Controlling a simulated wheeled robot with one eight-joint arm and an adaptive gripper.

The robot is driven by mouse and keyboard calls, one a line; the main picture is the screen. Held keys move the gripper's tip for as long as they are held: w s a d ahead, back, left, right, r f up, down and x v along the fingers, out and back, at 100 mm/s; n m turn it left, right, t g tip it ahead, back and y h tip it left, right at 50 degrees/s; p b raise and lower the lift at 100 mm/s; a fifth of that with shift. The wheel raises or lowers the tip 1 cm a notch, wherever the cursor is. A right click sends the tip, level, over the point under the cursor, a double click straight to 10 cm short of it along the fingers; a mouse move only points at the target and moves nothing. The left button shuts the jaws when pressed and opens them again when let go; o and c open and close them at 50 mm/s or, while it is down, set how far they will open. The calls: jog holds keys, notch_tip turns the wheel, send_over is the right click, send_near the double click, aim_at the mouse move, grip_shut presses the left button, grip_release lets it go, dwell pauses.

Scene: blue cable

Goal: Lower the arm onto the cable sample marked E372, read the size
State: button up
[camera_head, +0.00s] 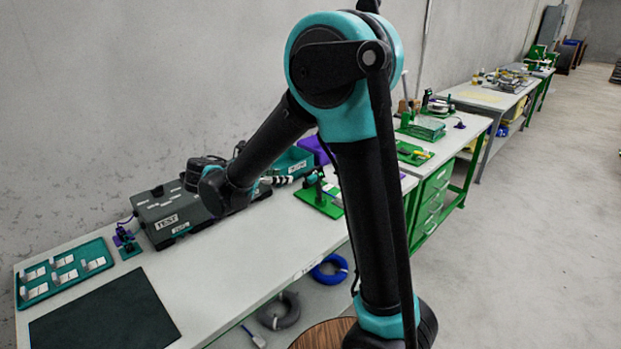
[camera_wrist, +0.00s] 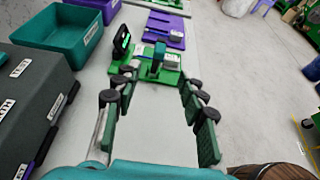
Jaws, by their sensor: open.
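No label reading E372 is legible in either view, so I cannot tell which item is that cable sample. My gripper (camera_wrist: 158,112) is open and empty in the wrist view, its fingers spread above the pale bench top. Past the fingertips stands a green plate (camera_wrist: 147,74) with a green-and-dark upright fixture (camera_wrist: 158,58), a small block with a pale label (camera_wrist: 172,61) and a dark display (camera_wrist: 121,42). The same green plate shows in the head view (camera_head: 318,201). In the head view my gripper is largely hidden behind my arm.
A dark case (camera_head: 165,220) marked TEST lies on the bench (camera_head: 205,275). A teal tray (camera_head: 62,272) of white cards and a black mat (camera_head: 100,318) lie at the left. A teal bin (camera_wrist: 60,35) stands near the gripper. A blue cable coil (camera_head: 329,268) lies below.

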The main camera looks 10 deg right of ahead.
aim_at(312, 176)
jog(key=x, duration=1.5)
jog(key=shift+w+d+f, duration=0.1)
jog(key=shift+d+f, duration=0.1)
jog(key=shift+d, duration=0.05)
jog(key=shift+c, duration=0.2)
grip_shut()
